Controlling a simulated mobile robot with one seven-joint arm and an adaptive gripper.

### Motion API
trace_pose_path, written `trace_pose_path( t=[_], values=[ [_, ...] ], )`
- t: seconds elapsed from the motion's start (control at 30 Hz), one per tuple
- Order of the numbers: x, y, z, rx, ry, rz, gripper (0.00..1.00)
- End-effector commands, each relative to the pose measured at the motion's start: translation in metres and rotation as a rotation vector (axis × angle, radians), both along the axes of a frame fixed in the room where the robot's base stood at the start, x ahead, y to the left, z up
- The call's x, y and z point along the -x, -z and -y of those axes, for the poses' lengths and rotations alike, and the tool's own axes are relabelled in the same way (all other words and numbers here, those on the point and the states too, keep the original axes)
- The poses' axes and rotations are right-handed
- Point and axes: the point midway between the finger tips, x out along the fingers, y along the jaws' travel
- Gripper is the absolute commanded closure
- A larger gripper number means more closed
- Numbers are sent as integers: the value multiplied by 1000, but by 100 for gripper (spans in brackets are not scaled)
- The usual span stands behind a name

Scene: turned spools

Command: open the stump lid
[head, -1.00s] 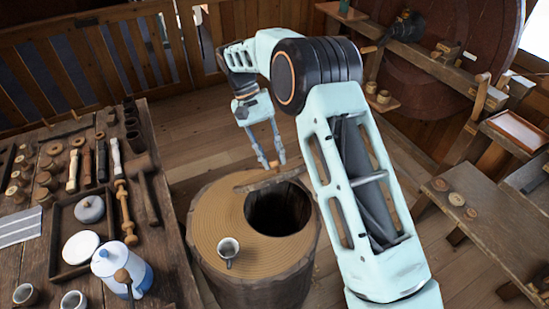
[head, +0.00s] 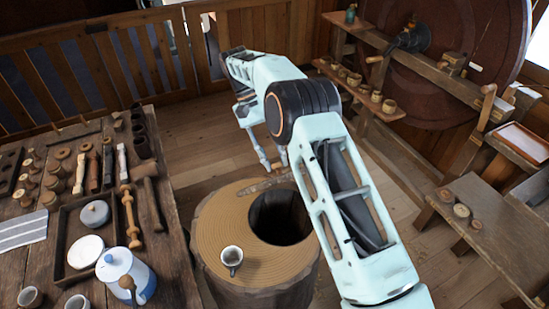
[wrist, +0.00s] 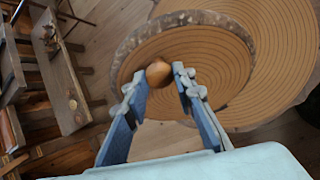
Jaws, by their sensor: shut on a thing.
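The stump (head: 215,230) stands on the floor with a ringed top and a dark round opening. Its lid (head: 262,187) shows as a thin, nearly edge-on strip at the back of the opening, swung up off it. In the wrist view the lid (wrist: 195,65) is a ringed disc with a bark rim, overlapping the stump top (wrist: 275,50). My gripper (head: 275,167) is at the lid's far side. In the wrist view my gripper (wrist: 157,82) is shut on the round wooden lid knob (wrist: 158,73). The lid's lower edge is partly hidden.
A small mug (head: 232,258) stands on the stump top, left of the opening. A workbench (head: 168,230) with tools, a tray and a white-and-blue pot (head: 135,275) is at the left. A low bench (head: 480,225) is at the right. Floor is clear behind the stump.

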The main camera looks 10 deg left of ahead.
Motion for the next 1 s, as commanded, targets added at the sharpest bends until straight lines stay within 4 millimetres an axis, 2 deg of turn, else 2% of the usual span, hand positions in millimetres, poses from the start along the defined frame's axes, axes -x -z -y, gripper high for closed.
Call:
trace_pose_path(
  t=[0.1,0.13,0.3,1.0],
  values=[
    [0,1,-1,-2,-1,0,100],
    [0,1,-1,-2,-1,0,75],
    [0,0,0,-2,-1,0,59],
    [6,2,5,-19,0,27,59]
  ],
)
